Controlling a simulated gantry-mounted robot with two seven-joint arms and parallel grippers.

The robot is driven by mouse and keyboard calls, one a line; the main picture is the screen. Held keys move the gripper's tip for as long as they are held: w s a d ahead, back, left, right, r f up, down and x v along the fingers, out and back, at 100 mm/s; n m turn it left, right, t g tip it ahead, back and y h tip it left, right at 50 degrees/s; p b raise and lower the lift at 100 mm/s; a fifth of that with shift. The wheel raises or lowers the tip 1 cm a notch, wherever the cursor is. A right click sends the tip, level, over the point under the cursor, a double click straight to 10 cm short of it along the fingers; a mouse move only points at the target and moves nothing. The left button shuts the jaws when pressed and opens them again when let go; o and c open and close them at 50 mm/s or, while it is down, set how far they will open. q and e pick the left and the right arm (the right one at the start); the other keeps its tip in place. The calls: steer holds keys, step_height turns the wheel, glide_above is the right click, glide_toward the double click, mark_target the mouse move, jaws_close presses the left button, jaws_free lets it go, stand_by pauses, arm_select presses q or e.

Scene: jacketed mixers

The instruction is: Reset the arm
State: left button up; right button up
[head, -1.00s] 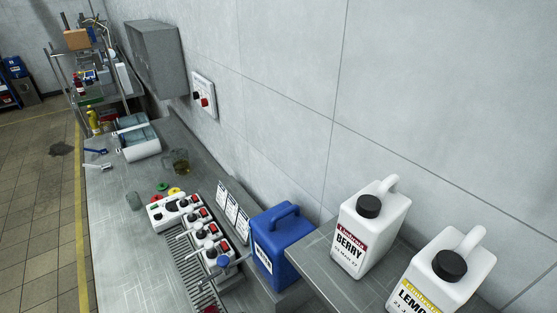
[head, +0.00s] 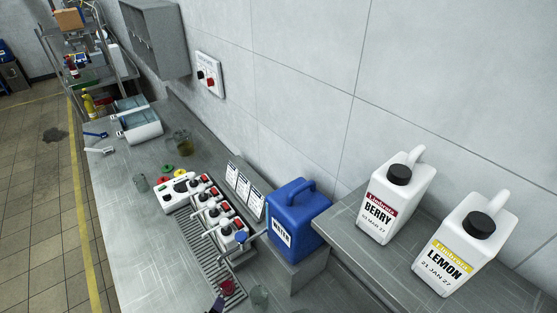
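Neither of my grippers can be made out in the head view. The steel counter (head: 120,215) carries a white mixer unit (head: 180,192) with red switches and several dispensing heads over a slatted drip grate (head: 205,258). A cup with red contents (head: 228,288) stands at the grate's near end, with a clear glass (head: 260,297) to its right. A small dark piece at the bottom edge beside the red cup is cut off, and I cannot tell what it is.
A blue water jug (head: 293,215) stands right of the mixers. White BERRY (head: 385,212) and LEMON (head: 455,255) jugs stand on a raised steel shelf (head: 345,235). A glass jug (head: 183,145) and paper rolls (head: 140,126) are farther back. The counter's left side is mostly bare.

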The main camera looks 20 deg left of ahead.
arm_select(q)
steer(key=s+d+r+n+g+h, duration=0.45)
steer(key=s+d+n, duration=0.3)
steer(key=n, duration=1.05)
step_height(320, 180, up, 17)
steer(key=p, duration=1.6)
steer(key=shift+w+d+n+g, duration=0.2)
steer(key=shift+w+n+g, duration=0.15)
steer(key=shift+w, duration=0.1)
steer(key=shift+y, duration=0.25)
